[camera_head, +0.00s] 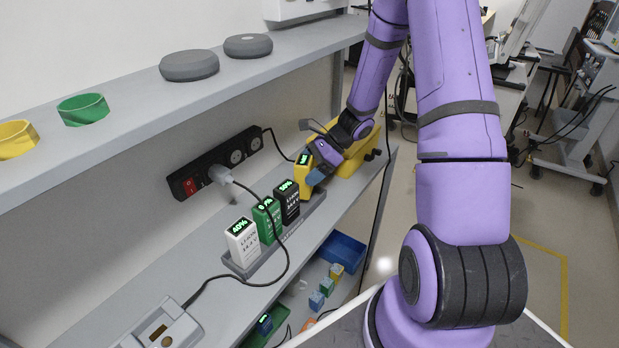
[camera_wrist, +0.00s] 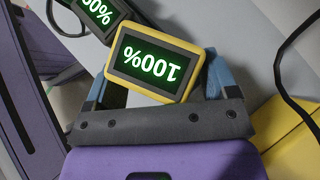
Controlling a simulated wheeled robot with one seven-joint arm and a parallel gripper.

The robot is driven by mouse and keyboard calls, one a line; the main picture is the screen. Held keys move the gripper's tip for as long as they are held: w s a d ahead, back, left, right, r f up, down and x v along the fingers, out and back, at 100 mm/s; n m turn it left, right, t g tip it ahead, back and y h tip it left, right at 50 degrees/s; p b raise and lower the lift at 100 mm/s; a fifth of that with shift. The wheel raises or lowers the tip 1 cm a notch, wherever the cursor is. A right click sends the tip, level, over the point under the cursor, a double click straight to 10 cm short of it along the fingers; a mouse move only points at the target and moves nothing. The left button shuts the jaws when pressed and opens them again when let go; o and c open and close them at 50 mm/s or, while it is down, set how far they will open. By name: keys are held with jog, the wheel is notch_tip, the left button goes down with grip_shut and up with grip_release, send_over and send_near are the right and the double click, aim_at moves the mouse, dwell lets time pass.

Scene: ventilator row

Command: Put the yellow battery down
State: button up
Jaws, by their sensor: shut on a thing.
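The yellow battery (camera_head: 303,173) is between the fingers of my gripper (camera_head: 314,178), at the far end of the row of batteries on the shelf. In the wrist view the battery (camera_wrist: 155,62) shows a green "100%" display, and the gripper's blue fingers (camera_wrist: 157,88) are on both sides of it. The battery looks upright at the charger strip (camera_head: 262,262); I cannot tell whether its base is fully seated. A black battery (camera_head: 287,203), a green battery (camera_head: 267,220) and a white battery (camera_head: 242,243) stand in the strip beside it.
A yellow case (camera_head: 357,150) lies just beyond my gripper. A power strip (camera_head: 215,160) with a plugged-in cable is on the back wall. A grey device (camera_head: 160,326) is at the near end. A blue bin (camera_head: 342,252) and small cubes are on the lower shelf.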

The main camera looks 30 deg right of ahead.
jog(key=shift+d+f, duration=0.2)
jog(key=shift+f, duration=1.4)
jog(key=shift+f, duration=0.1)
jog(key=o, duration=1.4)
